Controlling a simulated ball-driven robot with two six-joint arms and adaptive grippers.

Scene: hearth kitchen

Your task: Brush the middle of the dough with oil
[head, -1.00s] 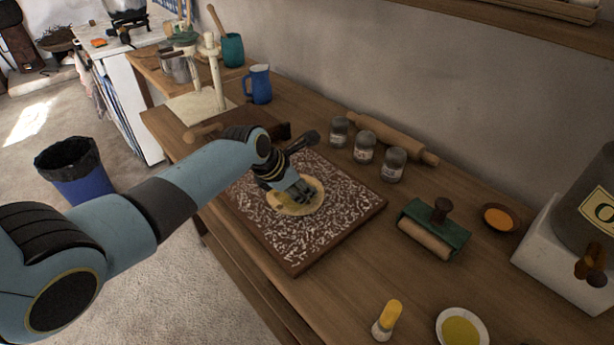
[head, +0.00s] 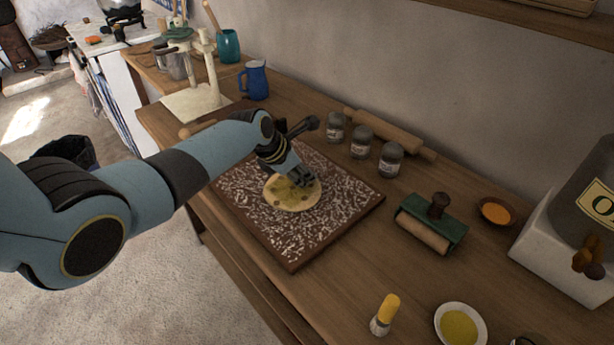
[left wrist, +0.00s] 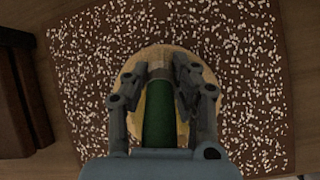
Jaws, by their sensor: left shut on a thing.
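The dough (head: 287,197) is a flat, pale yellow round on a flour-dusted dark board (head: 334,226). It shows several darker, olive-brown patches. My left gripper (head: 304,178) is low over the dough's back right part. In the left wrist view it (left wrist: 160,72) is shut on a green, rod-like handle (left wrist: 159,116), likely the brush's. The dough also shows around the fingers there (left wrist: 160,52). A white dish of yellow oil (head: 459,326) stands at the front right. My right gripper is out of view.
A blue jug (head: 256,80) stands at the back.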

